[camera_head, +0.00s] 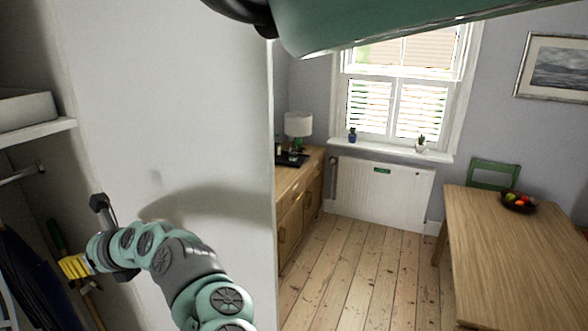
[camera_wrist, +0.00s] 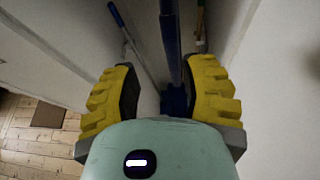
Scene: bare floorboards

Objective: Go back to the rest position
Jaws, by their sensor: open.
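My gripper (camera_head: 76,266) is at the lower left of the head view, in front of a closet-like recess with a white side panel. In the wrist view its two yellow fingers (camera_wrist: 167,97) stand apart with nothing held between them. A blue pole (camera_wrist: 170,42) shows beyond and between the fingers, and I cannot tell how far off it is. In the head view my green and grey arm reaches in from the bottom toward the recess.
A white panel (camera_head: 180,110) stands close beside my arm. A shelf (camera_head: 35,131) and dark hanging cloth (camera_head: 30,285) are at the left. To the right are a wooden sideboard (camera_head: 296,200), a white radiator (camera_head: 380,190) and a wooden table (camera_head: 520,240). Floorboards (camera_head: 350,270) between them are clear.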

